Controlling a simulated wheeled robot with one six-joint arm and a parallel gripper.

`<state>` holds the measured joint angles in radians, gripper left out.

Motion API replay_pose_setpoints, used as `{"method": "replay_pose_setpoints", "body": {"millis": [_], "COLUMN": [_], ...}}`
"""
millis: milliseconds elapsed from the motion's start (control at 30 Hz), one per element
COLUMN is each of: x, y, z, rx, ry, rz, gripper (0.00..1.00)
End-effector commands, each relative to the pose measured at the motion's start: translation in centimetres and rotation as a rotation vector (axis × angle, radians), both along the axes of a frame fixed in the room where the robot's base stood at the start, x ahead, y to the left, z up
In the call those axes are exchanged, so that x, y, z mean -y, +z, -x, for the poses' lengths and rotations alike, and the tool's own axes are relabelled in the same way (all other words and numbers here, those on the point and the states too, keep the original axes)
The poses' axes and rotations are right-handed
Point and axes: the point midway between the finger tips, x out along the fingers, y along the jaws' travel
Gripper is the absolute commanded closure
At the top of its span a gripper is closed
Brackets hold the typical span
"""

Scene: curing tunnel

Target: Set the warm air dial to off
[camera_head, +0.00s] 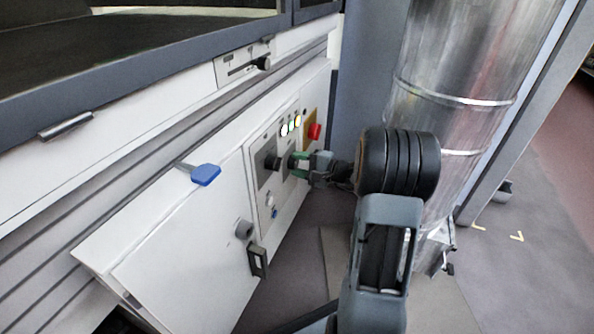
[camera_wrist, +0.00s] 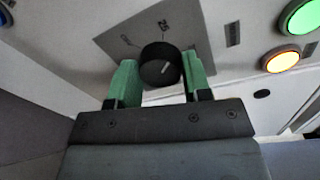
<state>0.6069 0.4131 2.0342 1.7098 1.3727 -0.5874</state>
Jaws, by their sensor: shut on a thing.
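In the head view my gripper (camera_head: 299,165) reaches the panel from the right and partly hides this dial. Another black knob (camera_head: 272,162) sits just left of it. I cannot read which is labelled warm air.
Lit lamps (camera_head: 291,126) and a red button (camera_head: 314,131) on yellow sit above the dials. A blue handle (camera_head: 205,174) juts from the cabinet to the left. A slider (camera_head: 262,63) is higher up. A shiny metal duct (camera_head: 455,90) stands close behind my arm.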

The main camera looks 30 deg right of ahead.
Motion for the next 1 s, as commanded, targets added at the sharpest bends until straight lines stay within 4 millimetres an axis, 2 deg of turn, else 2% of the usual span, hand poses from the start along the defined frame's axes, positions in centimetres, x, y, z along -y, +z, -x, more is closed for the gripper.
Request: {"method": "replay_pose_setpoints", "body": {"millis": [1000], "x": [0.03], "y": [0.32], "z": [-0.06], "rx": [0.661], "ry": [-0.004], "rz": [0.705], "gripper": [0.79]}}
